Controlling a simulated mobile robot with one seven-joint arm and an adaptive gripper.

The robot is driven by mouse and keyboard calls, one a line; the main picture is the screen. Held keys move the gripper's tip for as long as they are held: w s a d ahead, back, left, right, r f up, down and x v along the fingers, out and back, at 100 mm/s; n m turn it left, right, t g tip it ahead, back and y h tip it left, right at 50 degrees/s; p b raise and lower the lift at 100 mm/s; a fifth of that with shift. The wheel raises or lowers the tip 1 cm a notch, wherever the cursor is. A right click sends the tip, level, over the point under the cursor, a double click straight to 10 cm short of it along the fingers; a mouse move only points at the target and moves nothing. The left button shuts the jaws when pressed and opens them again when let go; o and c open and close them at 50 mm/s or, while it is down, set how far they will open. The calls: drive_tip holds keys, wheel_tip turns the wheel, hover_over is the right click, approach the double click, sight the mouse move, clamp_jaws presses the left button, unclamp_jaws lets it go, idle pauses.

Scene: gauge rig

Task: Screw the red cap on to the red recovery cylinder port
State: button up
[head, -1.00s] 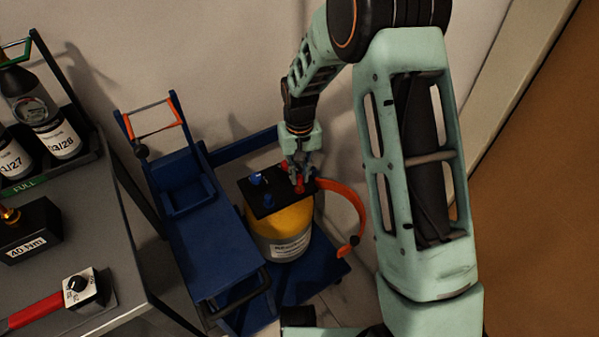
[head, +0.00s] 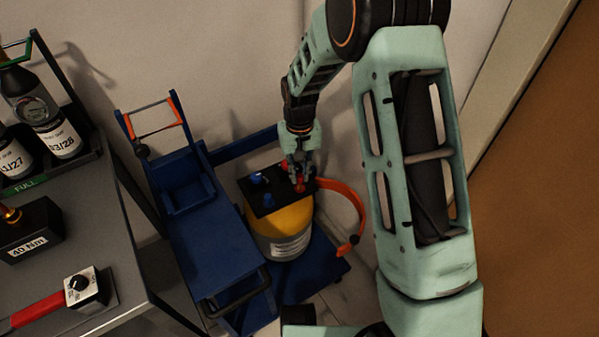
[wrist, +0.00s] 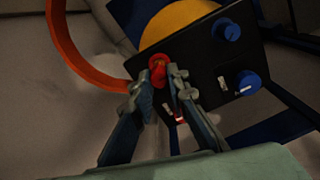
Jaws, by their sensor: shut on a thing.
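The yellow recovery cylinder (head: 282,241) stands on a blue cart, with a black plate (head: 262,205) on its top. A red cap (wrist: 158,68) sits at the plate's edge in the wrist view, between my fingertips. My gripper (head: 299,182) reaches down from above and is shut on the red cap. The fingers hide part of the cap and the red port beneath it, so I cannot tell how far the cap is seated. Two blue knobs, one (wrist: 226,30) farther and one (wrist: 247,82) nearer, are on the same plate.
An orange strap (head: 349,215) curves out at the cylinder's right. The blue cart frame (head: 205,250) stands to the left. The wall is close behind.

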drive_tip(key=shift+f, duration=0.25)
drive_tip(key=shift+f+b, duration=0.7)
drive_tip(key=shift+f, duration=0.15)
drive_tip(key=shift+f, duration=0.25)
idle(1.0)
drive_tip(key=m, duration=0.5)
idle(0.3)
drive_tip(key=m+p, duration=0.1)
drive_tip(key=m, duration=0.2)
drive_tip(key=shift+a+r, duration=0.1)
drive_tip(key=shift+m, duration=1.2)
